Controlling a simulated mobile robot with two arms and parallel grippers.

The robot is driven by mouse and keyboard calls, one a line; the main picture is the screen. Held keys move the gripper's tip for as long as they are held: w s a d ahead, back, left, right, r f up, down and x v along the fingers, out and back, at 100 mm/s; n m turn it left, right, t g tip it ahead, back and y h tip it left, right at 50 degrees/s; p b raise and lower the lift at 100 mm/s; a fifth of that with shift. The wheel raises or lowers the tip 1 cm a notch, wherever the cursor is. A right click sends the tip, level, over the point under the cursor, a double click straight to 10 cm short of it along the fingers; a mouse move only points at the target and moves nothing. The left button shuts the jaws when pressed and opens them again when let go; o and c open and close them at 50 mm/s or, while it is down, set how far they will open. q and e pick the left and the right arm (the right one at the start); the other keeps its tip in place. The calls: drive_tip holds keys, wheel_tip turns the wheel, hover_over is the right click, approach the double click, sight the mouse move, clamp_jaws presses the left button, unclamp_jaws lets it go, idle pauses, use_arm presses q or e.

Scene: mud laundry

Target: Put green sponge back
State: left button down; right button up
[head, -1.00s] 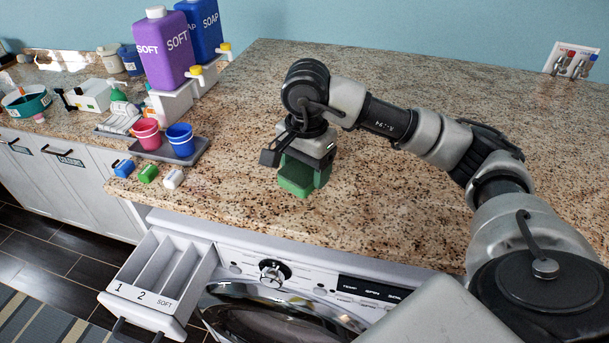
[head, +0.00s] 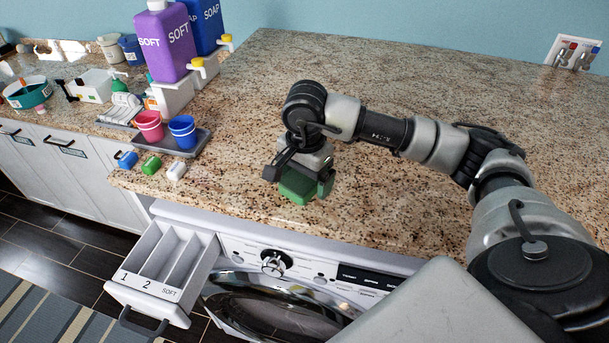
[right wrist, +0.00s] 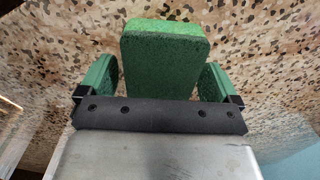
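The green sponge (head: 298,187) is between the fingers of my right gripper (head: 299,180), over the granite counter near its front edge. In the right wrist view the sponge (right wrist: 165,60) fills the space between the two green-faced fingers of the right gripper (right wrist: 160,85), against or very close to both. The gripper appears shut on it. I cannot tell whether the sponge's underside touches the counter. My left gripper is not in view.
The washer's detergent drawer (head: 150,295) stands open below the counter. A dark tray (head: 160,148) holds a pink cup (head: 149,127) and a blue cup (head: 183,132). Blue, green and white small items lie before it. The counter behind and right of my arm is clear.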

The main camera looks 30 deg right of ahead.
drive_tip(key=shift+r, duration=0.1)
drive_tip(key=shift+r, duration=0.4)
wheel_tip(320, 180, up, 12)
drive_tip(key=b, duration=0.2)
drive_tip(key=shift+f, duration=0.25)
drive_tip(key=shift+s+f, duration=0.1)
drive_tip(key=shift+f, duration=0.05)
